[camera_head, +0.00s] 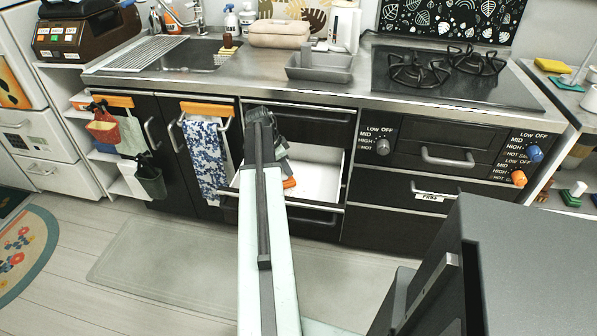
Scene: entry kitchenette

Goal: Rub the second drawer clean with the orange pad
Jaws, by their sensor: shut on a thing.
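The second drawer (318,178) in the middle of the dark counter front stands pulled out, and its white inside shows. My arm reaches forward from the bottom of the view, and my gripper (284,168) is over the left part of this open drawer. My gripper is shut on the orange pad (289,183), of which only a small orange edge shows below the jaws. The arm hides the drawer's left part and most of the pad. I cannot tell whether the pad touches the drawer.
The drawer above (318,124) and the drawer below (312,216) look shut. A patterned blue towel (205,158) hangs left of the arm. The oven (447,150) is to the right. The countertop edge (300,98) runs above the drawers. A clear mat (165,265) lies on the floor.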

